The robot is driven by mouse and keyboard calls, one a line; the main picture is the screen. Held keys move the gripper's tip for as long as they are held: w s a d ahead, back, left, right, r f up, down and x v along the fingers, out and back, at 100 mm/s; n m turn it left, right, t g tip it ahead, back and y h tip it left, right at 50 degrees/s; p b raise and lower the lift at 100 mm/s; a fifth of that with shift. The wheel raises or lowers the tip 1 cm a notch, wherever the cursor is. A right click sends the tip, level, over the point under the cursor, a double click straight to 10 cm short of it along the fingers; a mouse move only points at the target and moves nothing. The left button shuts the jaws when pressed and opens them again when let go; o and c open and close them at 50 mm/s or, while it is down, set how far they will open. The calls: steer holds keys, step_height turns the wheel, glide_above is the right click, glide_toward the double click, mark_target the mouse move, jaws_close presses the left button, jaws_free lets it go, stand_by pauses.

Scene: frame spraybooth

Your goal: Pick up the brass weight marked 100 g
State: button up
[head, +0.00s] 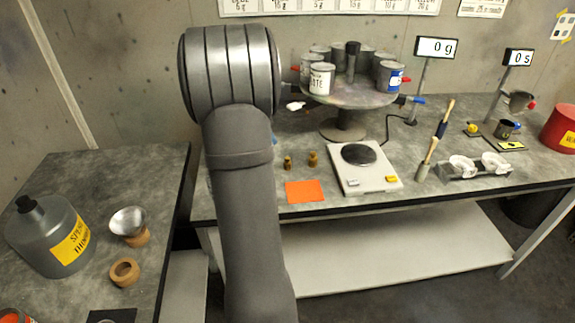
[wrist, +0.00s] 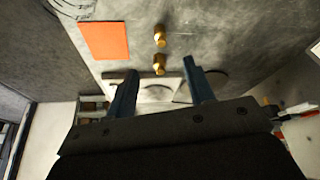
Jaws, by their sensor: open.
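Two small brass weights stand close together on the grey bench: one on the left (head: 287,162) and one on the right (head: 312,159) in the head view. No marking on either is readable, so I cannot tell which is the 100 g one. In the wrist view an upper weight (wrist: 159,35) and a lower weight (wrist: 159,64) line up ahead of the gap between my fingers. My gripper (wrist: 162,85) is open and empty, its dark fingers apart, with no weight between them. In the head view my arm hides the gripper.
An orange card (head: 305,192) lies in front of the weights, also in the wrist view (wrist: 103,40). A scale (head: 365,180) reading 0 g sits to their right. A turntable (head: 345,96) with several cans stands behind. A thinner bottle (head: 45,245) is on the left bench.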

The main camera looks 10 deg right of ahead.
mark_target(286, 159)
steer(key=x, duration=0.9)
steer(key=shift+d+f, duration=0.1)
steer(key=shift+f, duration=0.25)
steer(key=x, duration=0.5)
steer(key=shift+d, duration=0.3)
jaws_close()
